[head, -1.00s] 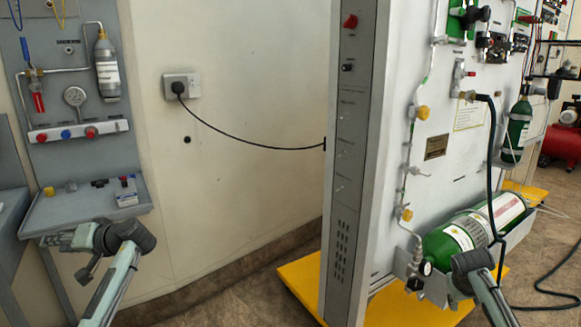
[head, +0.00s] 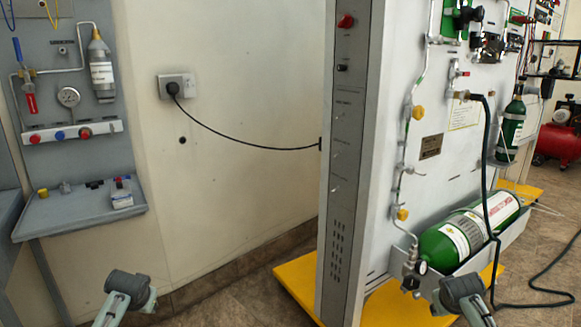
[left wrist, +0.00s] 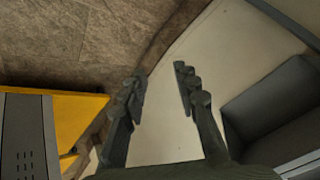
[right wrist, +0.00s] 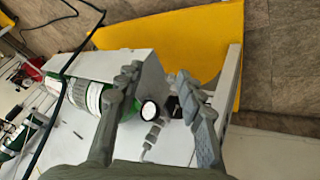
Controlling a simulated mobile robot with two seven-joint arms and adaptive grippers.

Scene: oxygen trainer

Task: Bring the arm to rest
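My left arm is low at the left of the head view, where only its links show. In the left wrist view my left gripper (left wrist: 160,90) is open, with nothing between its fingers, above the floor and the wall's foot. My right arm is at the lower right of the head view, in front of the trainer panel (head: 400,210). In the right wrist view my right gripper (right wrist: 158,88) is open and empty. Beyond its fingers are a round gauge (right wrist: 149,110) and the green cylinder (right wrist: 78,93); I see no contact.
The trainer stands on a yellow base (head: 300,290). Its horizontal green cylinder (head: 450,245) lies in a tray near my right arm. A grey shelf (head: 75,215) stands at the left. A black cable (head: 235,143) runs from the wall socket (head: 176,87) to the trainer. Floor between is clear.

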